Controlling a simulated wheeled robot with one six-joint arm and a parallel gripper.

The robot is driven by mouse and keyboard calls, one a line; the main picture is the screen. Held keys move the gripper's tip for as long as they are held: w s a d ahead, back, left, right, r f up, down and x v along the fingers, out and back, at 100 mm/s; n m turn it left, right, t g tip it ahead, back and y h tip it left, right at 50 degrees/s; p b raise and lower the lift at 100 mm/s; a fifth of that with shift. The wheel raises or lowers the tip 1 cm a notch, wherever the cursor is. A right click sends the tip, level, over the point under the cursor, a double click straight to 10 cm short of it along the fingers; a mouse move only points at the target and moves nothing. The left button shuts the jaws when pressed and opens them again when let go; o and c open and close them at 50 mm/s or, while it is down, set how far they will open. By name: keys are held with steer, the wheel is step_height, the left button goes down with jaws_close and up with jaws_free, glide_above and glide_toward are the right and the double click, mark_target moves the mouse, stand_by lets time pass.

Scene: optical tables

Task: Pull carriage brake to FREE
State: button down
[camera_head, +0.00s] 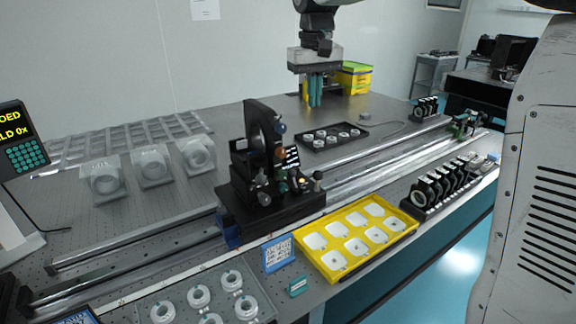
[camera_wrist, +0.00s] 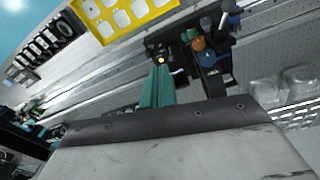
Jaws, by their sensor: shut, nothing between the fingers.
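The black carriage (camera_head: 275,211) sits across the long rails, with an upright black ring mount on it. Several small knobs stand on its near side: a blue one (camera_head: 281,127), a brown-orange one (camera_head: 279,153), a green one (camera_head: 283,187) and a pale one (camera_head: 318,175). I cannot tell which is the brake, nor its setting. In the wrist view the orange knob (camera_wrist: 197,44) and the carriage lie beyond the fingertips. My gripper (camera_head: 315,103) has teal fingers pointing down, shut and empty, above the table behind the carriage. Its fingers also show in the wrist view (camera_wrist: 157,92).
A yellow tray (camera_head: 335,274) with white pads lies right of the carriage, by a blue label (camera_head: 278,253). A black tray (camera_head: 325,148) of round parts lies beneath my gripper. Clear boxed optics (camera_head: 152,166) stand left. A black rack (camera_head: 448,190) of discs stands right.

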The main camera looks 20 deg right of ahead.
glide_above(284, 161)
steer(key=s+a, duration=0.2)
steer(key=s, duration=0.1)
step_height(284, 161, down, 8)
steer(key=shift+s+r+n, duration=0.2)
steer(key=shift+n, duration=0.1)
steer(key=f, duration=1.3)
steer(key=d+f, duration=0.1)
steer(key=f, duration=0.5)
steer(key=shift+w+d+f, duration=0.1)
steer(key=shift+w+f, duration=0.05)
steer(key=shift+f, duration=0.05)
steer(key=shift+s+f, duration=0.15)
steer(key=shift+s, duration=0.1)
steer(key=shift+s+d+r, duration=0.15)
steer(key=shift+s+r, duration=0.1)
steer(key=shift+s, duration=0.55)
steer(key=shift+s+d+r, duration=0.1)
steer(key=shift+s+r, duration=0.15)
steer(key=shift+s, duration=0.55)
steer(key=shift+a, duration=0.1)
